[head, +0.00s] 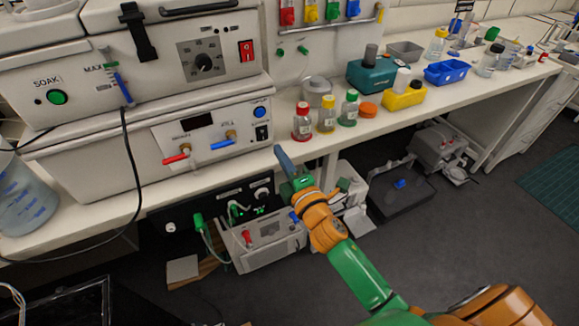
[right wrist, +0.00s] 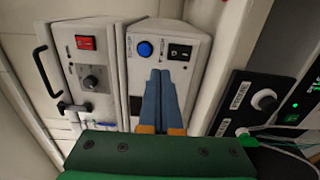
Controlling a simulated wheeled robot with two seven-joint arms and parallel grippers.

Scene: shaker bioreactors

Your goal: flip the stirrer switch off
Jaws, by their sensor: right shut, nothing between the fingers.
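My right gripper (head: 282,158) is shut and empty, its blue fingers together near the bench's front edge, right of the lower white machine. In the right wrist view its fingertips (right wrist: 160,76) point towards a black rocker switch (right wrist: 180,52) and a blue button (right wrist: 145,49); a gap to the panel seems to remain. The same black switch (head: 262,133) is on the machine's front in the head view. A black control box (head: 225,199) under the bench has knobs and a lit green switch (right wrist: 292,118). I cannot read which switch is the stirrer's. My left gripper is not in view.
The upper machine has a red switch (head: 246,50) and a black dial (head: 204,63). Red-, yellow- and green-capped bottles (head: 326,116) stand on the bench right of the machines. A black cable (head: 130,160) hangs over the bench front. Green leads run from the black box.

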